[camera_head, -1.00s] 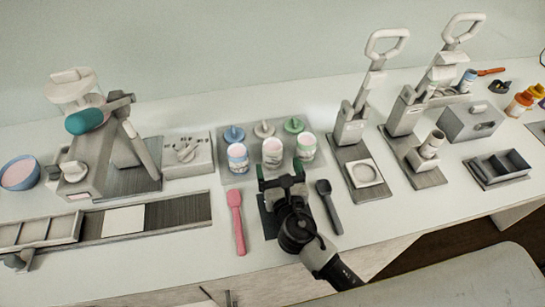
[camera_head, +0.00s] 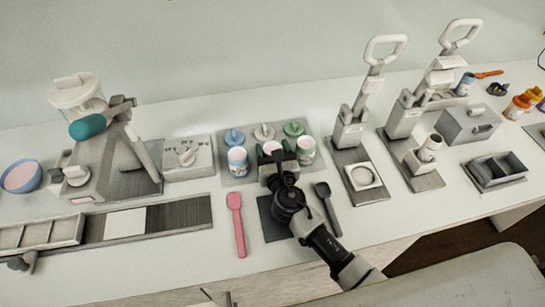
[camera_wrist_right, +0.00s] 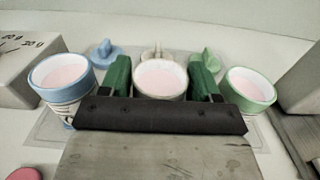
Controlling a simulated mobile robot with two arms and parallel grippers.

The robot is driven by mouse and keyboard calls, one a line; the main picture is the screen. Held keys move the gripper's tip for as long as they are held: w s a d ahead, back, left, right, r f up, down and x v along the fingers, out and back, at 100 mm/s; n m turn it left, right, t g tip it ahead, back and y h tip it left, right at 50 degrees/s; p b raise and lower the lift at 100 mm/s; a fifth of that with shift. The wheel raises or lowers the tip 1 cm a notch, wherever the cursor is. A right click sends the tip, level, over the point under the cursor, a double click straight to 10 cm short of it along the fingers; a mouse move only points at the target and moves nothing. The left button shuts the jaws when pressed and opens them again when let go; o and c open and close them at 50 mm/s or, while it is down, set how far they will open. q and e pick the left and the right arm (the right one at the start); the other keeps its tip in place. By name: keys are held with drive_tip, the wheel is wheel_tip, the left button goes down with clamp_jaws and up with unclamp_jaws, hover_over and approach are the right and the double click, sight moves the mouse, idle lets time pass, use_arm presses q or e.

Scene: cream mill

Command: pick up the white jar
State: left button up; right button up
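The white jar (camera_head: 271,147) with pink contents stands upright between a blue jar (camera_head: 237,160) and a green jar (camera_head: 306,152) on a grey mat. My right gripper (camera_head: 277,156) is at the white jar, reaching in from the front, and hides its lower part in the head view. In the right wrist view the white jar (camera_wrist_right: 160,79) stands between the two green fingers (camera_wrist_right: 160,82), one on each side. The fingers look open around it, with narrow gaps; contact is not clear. My left gripper is out of view.
Blue, white and green lids (camera_head: 264,132) lie behind the jars. A pink spatula (camera_head: 236,222) and a dark spatula (camera_head: 328,205) lie in front. A scale box (camera_head: 188,158) stands left, and a press (camera_head: 352,130) stands right.

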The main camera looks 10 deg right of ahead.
drive_tip(key=c, duration=0.5)
drive_tip(key=shift+c, duration=0.2)
drive_tip(key=shift+r, duration=0.45)
drive_tip(key=s+d+r+p, duration=0.2)
drive_tip(key=s+d+r, duration=0.5)
drive_tip(key=d+r, duration=0.2)
drive_tip(key=shift+s+d+r+p, duration=0.15)
drive_tip(key=shift+r+p, duration=0.25)
drive_tip(key=shift+r, duration=0.2)
